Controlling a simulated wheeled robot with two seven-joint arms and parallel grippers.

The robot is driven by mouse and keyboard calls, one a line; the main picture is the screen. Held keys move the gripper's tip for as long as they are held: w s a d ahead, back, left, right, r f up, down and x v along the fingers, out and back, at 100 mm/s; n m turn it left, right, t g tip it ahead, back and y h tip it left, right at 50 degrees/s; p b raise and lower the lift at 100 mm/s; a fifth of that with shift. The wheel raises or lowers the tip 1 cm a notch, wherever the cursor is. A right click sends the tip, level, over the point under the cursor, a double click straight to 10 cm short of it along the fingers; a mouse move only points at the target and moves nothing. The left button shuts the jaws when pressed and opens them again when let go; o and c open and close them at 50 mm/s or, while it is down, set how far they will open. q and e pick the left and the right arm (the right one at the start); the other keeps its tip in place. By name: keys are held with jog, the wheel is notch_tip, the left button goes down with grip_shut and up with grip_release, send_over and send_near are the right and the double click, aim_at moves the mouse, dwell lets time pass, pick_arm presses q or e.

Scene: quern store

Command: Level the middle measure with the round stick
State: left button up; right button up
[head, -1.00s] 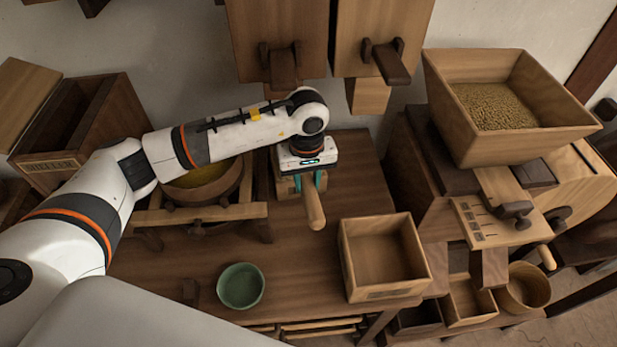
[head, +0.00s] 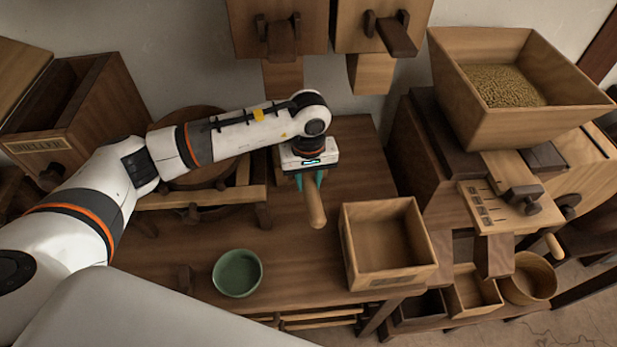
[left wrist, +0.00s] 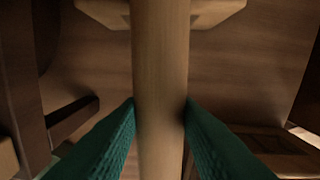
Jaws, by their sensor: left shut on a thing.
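My left gripper (head: 310,180) points down over the back of the workbench, its teal fingers shut on a round wooden stick (head: 315,205). The stick's near end sticks out towards the front of the bench. In the left wrist view the stick (left wrist: 160,80) runs lengthwise between the fingers, across a pale wooden piece (left wrist: 215,12). An empty square wooden box (head: 388,272) stands right of the stick, apart from it. Lower right are a small wooden box (head: 473,315) and a round wooden tub (head: 545,292). I cannot tell which container is the middle measure. My right gripper is not in view.
A green bowl (head: 237,272) stands at the bench front. A wooden frame (head: 205,200) lies beneath my left arm. A grain-filled hopper (head: 470,122) is at right, a labelled box (head: 75,125) at left. The bench (head: 210,235) is clear between bowl and frame.

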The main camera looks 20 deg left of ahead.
pick_arm(q)
jog(key=a, duration=0.1)
jog(key=s+a, duration=0.2)
jog(key=shift+s+a, duration=0.25)
jog(key=shift+a, duration=0.15)
dwell(0.4)
jog(key=shift+w+d+b, duration=0.65)
jog(key=shift+d, duration=0.35)
jog(key=shift+w+d+b, duration=0.6)
jog(key=shift+d+b, duration=0.05)
jog(key=shift+d, duration=0.3)
jog(key=d, duration=0.1)
jog(key=w+d+b, duration=0.2)
jog(key=d, duration=0.1)
jog(key=shift+w, duration=0.25)
jog(key=shift+a, duration=0.1)
